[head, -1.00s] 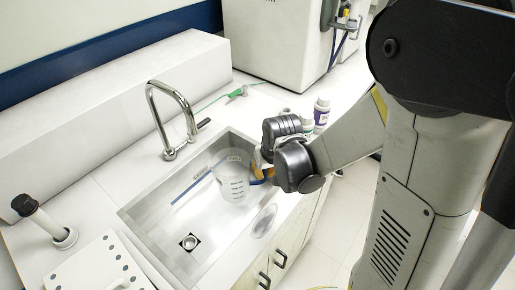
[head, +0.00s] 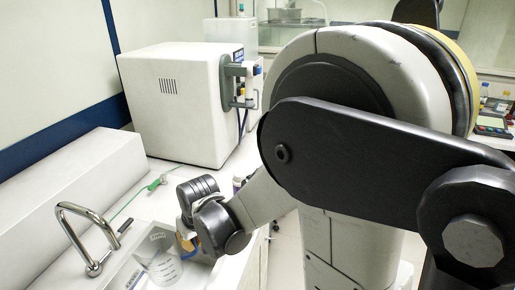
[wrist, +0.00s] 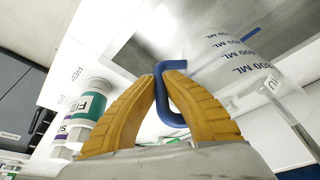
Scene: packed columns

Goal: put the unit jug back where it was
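The unit jug (head: 158,268) is a clear beaker with graduation marks and a blue handle. In the wrist view the two yellow fingers of my gripper (wrist: 170,68) close around the blue handle of the jug (wrist: 238,60). The jug looks upright in the head view. Whether its base touches anything is hidden.
A curved metal tap (head: 75,225) stands left of the jug. A white machine (head: 180,105) stands on the counter behind. Bottles with green and purple labels (wrist: 88,112) stand close to my fingers in the wrist view.

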